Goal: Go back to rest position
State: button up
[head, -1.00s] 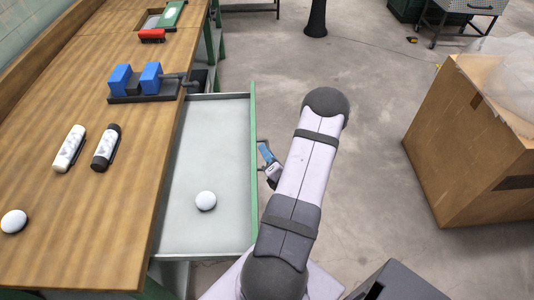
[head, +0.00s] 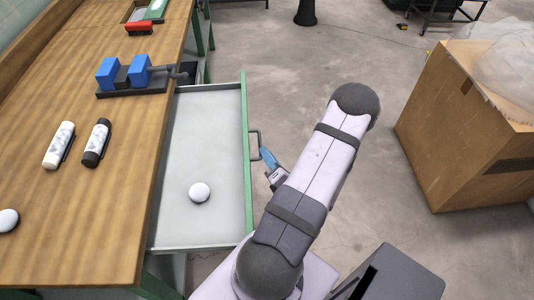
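My arm extends up from the bottom centre of the head view and leans right, out over the floor. Part of my gripper (head: 272,168) shows to the left of the arm link, with a blue piece on it. It is just right of the open drawer's dark handle (head: 254,146). Whether they touch is unclear, and the arm hides the rest of the gripper. The grey drawer (head: 205,130) with a green front is pulled out of the workbench and holds a white ball (head: 199,192).
The wooden workbench (head: 60,220) fills the left, with a black-and-blue vise (head: 125,75), two marker-like bottles (head: 97,143) and another white ball (head: 8,220). A cardboard box (head: 450,130) stands on the right.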

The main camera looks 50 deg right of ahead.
jog(key=shift+r, duration=0.1)
dwell(0.3)
jog(key=s+d+r+m+g+h+p, duration=0.1)
jog(key=d+r+m+p, duration=0.15)
jog(key=r, duration=0.25)
jog(key=d+r+m+h+p, duration=0.1)
jog(key=d+r+m+p, duration=0.1)
jog(key=d+r+p, duration=0.25)
jog(key=w+a+f+m+g+y, duration=0.2)
jog(key=w+a+m+g+y, duration=0.2)
jog(key=w+a, duration=0.35)
jog(key=w+a+m+g+y, duration=0.2)
jog(key=a+m+g, duration=0.15)
jog(key=a, duration=0.55)
jog(key=s+a+r+m+g+y, duration=0.1)
jog(key=s+a, duration=0.4)
jog(key=a, duration=0.5)
jog(key=s+a+r+m+g+y+b, duration=0.1)
jog(key=s+a+r+m+g, duration=0.3)
jog(key=a, duration=0.6)
jog(key=shift+s+m+y, duration=0.4)
jog(key=shift+s+m, duration=0.75)
jog(key=shift+m, duration=0.05)
jog(key=shift+o, duration=0.6)
jog(key=shift+g, duration=0.25)
